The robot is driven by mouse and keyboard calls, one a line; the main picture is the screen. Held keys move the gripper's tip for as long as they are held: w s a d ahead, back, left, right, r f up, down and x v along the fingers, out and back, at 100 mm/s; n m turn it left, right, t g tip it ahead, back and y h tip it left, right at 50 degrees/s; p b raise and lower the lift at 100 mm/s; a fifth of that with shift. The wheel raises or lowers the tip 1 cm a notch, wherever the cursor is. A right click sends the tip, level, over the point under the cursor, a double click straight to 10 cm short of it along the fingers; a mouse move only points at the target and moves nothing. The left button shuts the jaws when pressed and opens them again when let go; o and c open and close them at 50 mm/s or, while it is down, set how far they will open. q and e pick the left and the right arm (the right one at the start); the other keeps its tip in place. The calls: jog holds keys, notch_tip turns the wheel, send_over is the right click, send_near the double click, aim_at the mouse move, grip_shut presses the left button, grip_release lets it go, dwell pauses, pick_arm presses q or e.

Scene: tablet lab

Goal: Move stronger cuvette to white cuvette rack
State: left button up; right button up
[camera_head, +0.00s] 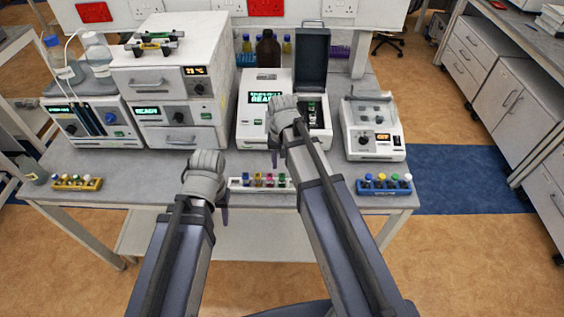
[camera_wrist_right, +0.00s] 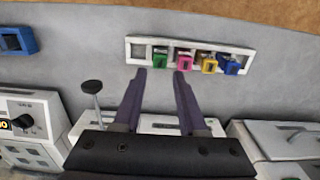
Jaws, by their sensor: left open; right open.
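The white cuvette rack (camera_head: 236,187) lies near the bench's front edge and holds several coloured cuvettes. In the right wrist view the rack (camera_wrist_right: 195,66) shows green (camera_wrist_right: 159,57), pink (camera_wrist_right: 184,62), yellow (camera_wrist_right: 209,64) and blue (camera_wrist_right: 230,65) cuvettes, with an empty-looking slot at its left end. My right gripper (camera_wrist_right: 160,73) is open and empty, its fingers pointing toward the rack. In the head view it (camera_head: 274,158) is in front of the white instrument (camera_head: 251,113). My left gripper (camera_head: 225,193) is open, left of the rack. Which cuvette is stronger cannot be told.
The instrument's dark lid (camera_head: 312,60) stands open; a small greenish item shows in its well, partly hidden. A blue rack (camera_head: 384,189) is at right, a yellow rack (camera_head: 77,184) at left. A white device (camera_head: 372,140) stands right, stacked units (camera_head: 175,80) left.

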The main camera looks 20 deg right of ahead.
aim_at(282, 175)
notch_tip(282, 175, up, 5)
jog(key=p, duration=0.4)
jog(key=s+a+n+h, duration=0.1)
jog(key=s+a+n, duration=0.6)
jog(key=s+a, duration=0.3)
jog(key=s, duration=0.4)
jog(key=shift+s+a+f+b, duration=0.15)
jog(key=shift+a+b, duration=0.1)
jog(key=shift+b, duration=0.05)
